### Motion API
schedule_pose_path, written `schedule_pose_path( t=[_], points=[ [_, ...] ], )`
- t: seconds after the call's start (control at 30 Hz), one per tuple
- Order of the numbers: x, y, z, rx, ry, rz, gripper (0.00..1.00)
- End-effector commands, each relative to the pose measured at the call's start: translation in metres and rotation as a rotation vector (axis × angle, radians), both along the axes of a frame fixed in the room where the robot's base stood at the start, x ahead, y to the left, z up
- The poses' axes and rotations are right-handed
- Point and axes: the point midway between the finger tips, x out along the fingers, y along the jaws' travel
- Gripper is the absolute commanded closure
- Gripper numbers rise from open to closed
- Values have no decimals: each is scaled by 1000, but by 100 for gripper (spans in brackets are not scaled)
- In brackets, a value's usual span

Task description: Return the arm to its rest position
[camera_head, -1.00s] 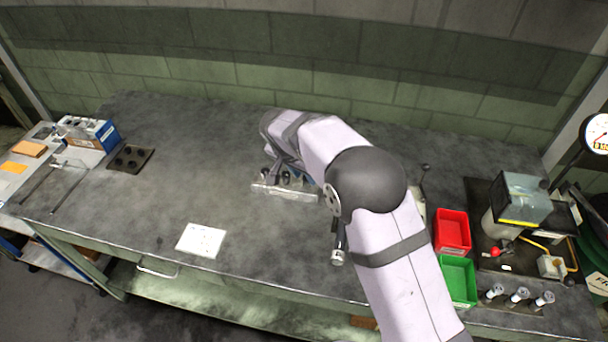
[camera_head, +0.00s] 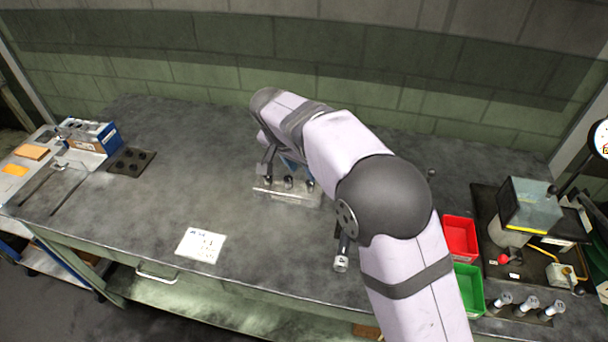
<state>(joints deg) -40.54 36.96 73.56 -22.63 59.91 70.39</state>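My arm reaches in from the lower right and bends over the middle of the grey bench (camera_head: 150,200). My gripper (camera_head: 268,172) points down beside a clear holder (camera_head: 288,195) that carries several dark-topped pieces. The arm's wrist and links hide much of the gripper, so its fingers cannot be made out. Whether it touches the holder or holds anything cannot be told.
A red bin (camera_head: 460,237) and a green bin (camera_head: 469,288) stand right of my arm, beside a machine (camera_head: 527,205) and several small cylinders (camera_head: 527,307). A white sheet (camera_head: 200,245) lies front left. A dark holed plate (camera_head: 131,161) lies farther left. The left-middle bench is clear.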

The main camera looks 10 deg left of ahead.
Motion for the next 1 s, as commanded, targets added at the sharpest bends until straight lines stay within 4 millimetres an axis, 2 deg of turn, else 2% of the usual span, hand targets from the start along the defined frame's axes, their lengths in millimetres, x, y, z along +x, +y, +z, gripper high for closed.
schedule_pose_path(
  t=[0.53, 0.67, 0.77, 0.87, 1.0],
  points=[
    [-2, 1, 5, 0, 0, 0, 62],
    [-3, -10, 5, -6, 13, 7, 62],
    [-6, -33, 3, -17, 40, 24, 62],
    [-14, -68, 0, -29, 86, 53, 62],
    [-40, -131, -8, -38, 167, 110, 62]
  ],
)
